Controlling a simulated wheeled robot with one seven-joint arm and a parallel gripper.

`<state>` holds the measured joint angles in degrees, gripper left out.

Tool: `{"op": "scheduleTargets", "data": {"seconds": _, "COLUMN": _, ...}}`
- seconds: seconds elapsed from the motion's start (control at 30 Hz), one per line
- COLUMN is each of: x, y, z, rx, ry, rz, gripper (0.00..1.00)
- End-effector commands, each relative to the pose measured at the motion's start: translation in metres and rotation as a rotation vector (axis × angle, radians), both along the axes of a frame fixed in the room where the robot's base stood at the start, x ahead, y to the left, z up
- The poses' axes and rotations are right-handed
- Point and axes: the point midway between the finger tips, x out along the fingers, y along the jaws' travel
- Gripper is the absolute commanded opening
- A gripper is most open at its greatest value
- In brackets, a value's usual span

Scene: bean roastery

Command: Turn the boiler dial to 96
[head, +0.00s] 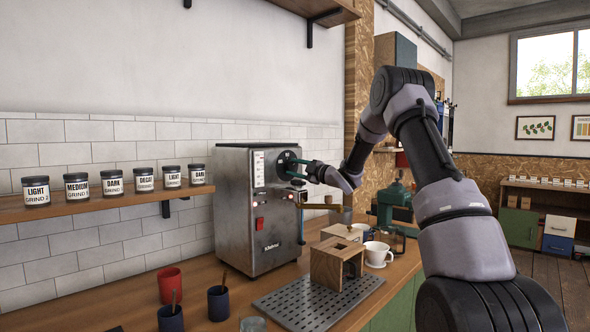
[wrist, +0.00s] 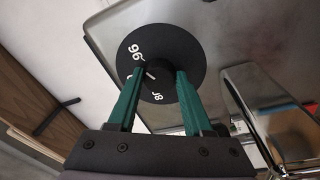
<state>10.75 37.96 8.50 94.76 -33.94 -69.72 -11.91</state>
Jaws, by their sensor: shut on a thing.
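The boiler dial (head: 284,160) is a dark round disc on the upper front of the steel espresso machine (head: 250,215). In the wrist view the dial (wrist: 190,50) shows a white 96 at its upper left and a second, tilted number at its lower edge that I cannot read surely. A black knob (wrist: 157,70) with a short white mark sits at its centre; the mark lies toward the left side. My gripper (wrist: 158,78) has its green fingers shut on the knob, one on each side. In the head view my gripper (head: 297,168) reaches the dial from the right.
A shelf (head: 110,206) with several labelled jars is on the wall at left. On the counter are a red cup (head: 170,286), dark blue cups (head: 218,303), a drip tray (head: 290,305), a wooden box (head: 325,266) and a white cup (head: 376,253). A red switch (head: 259,224) is below the dial.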

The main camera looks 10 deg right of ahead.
Motion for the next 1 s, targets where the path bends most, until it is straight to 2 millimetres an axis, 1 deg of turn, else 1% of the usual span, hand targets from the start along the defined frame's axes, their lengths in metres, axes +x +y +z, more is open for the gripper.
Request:
{"op": "scheduleTargets", "data": {"seconds": 0.4, "x": 0.0, "y": -0.001, "z": -0.002, "rx": 0.006, "ry": 0.008, "rz": -0.001, "gripper": 0.0}}
{"op": "scheduleTargets", "data": {"seconds": 0.43, "x": 0.0, "y": -0.001, "z": -0.002, "rx": 0.006, "ry": 0.008, "rz": -0.001, "gripper": 0.58}}
{"op": "scheduleTargets", "data": {"seconds": 0.5, "x": 0.0, "y": -0.001, "z": -0.002, "rx": 0.006, "ry": 0.008, "rz": -0.001, "gripper": 0.8}}
{"op": "scheduleTargets", "data": {"seconds": 0.83, "x": -0.001, "y": -0.002, "z": -0.001, "rx": 0.005, "ry": 0.005, "rz": -0.001, "gripper": 0.8}}
{"op": "scheduleTargets", "data": {"seconds": 0.93, "x": -0.007, "y": -0.007, "z": -0.001, "rx": 0.006, "ry": 0.005, "rz": -0.002, "gripper": 0.8}}
{"op": "scheduleTargets", "data": {"seconds": 1.0, "x": -0.015, "y": -0.014, "z": -0.002, "rx": 0.005, "ry": 0.005, "rz": -0.003, "gripper": 0.8}}
